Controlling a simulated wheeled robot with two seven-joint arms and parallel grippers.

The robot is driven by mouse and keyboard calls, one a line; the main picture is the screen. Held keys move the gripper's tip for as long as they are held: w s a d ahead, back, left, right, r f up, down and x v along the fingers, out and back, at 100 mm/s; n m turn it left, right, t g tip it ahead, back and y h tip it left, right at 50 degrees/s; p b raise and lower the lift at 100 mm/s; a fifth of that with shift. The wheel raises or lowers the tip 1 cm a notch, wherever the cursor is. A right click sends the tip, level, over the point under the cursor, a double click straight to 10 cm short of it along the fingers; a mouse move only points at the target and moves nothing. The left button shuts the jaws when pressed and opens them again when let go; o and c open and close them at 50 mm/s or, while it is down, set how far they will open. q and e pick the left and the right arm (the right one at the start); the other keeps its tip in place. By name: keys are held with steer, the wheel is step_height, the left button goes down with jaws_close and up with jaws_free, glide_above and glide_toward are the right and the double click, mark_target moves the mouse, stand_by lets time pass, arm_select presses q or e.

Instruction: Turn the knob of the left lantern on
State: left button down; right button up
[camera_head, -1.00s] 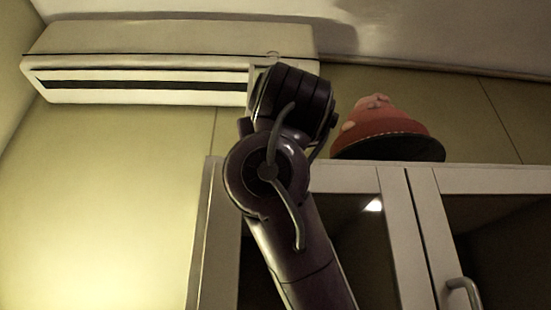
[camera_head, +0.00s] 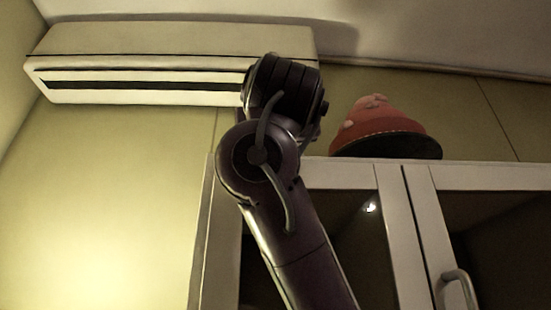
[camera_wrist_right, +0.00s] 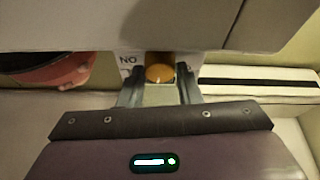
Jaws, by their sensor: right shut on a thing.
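My right gripper (camera_wrist_right: 160,90) shows in the right wrist view, its two fingers shut on a round orange-brown knob (camera_wrist_right: 160,74). A white plate (camera_wrist_right: 128,62) behind the fingers carries letters that read "NO" in this view. A pale grey body (camera_wrist_right: 230,25) lies just above the knob; I cannot tell whether it is part of the lantern. The lantern cannot be made out as a whole in either view. In the head view my dark arm fills the middle and the gripper is hidden. My left gripper is not in view.
A white wall air conditioner (camera_head: 140,75) is at the upper left; it also shows in the wrist view (camera_wrist_right: 260,80). A red tiered cake (camera_head: 380,125) on a dark stand (camera_head: 400,149) sits on a glass-door cabinet (camera_head: 389,230) beside my arm.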

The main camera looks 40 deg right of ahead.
steer(key=shift+w+a+m+g+h+b, duration=0.1)
steer(key=shift+m+g+h+b, duration=0.4)
steer(key=shift+m, duration=0.9)
steer(key=shift+m+g+h+b, duration=0.4)
steer(key=shift+m+g+h, duration=0.1)
steer(key=shift+m, duration=0.9)
steer(key=shift+w+a+m+g+h+b, duration=0.1)
steer(key=shift+m+g+h+b, duration=0.4)
steer(key=shift+m, duration=0.9)
steer(key=o, duration=1)
steer(key=shift+d, duration=0.1)
steer(key=b+v, duration=0.4)
steer(key=v, duration=0.3)
steer(key=shift+s+a+f, duration=0.1)
steer(key=shift+s+a, duration=0.1)
steer(key=shift+a, duration=0.15)
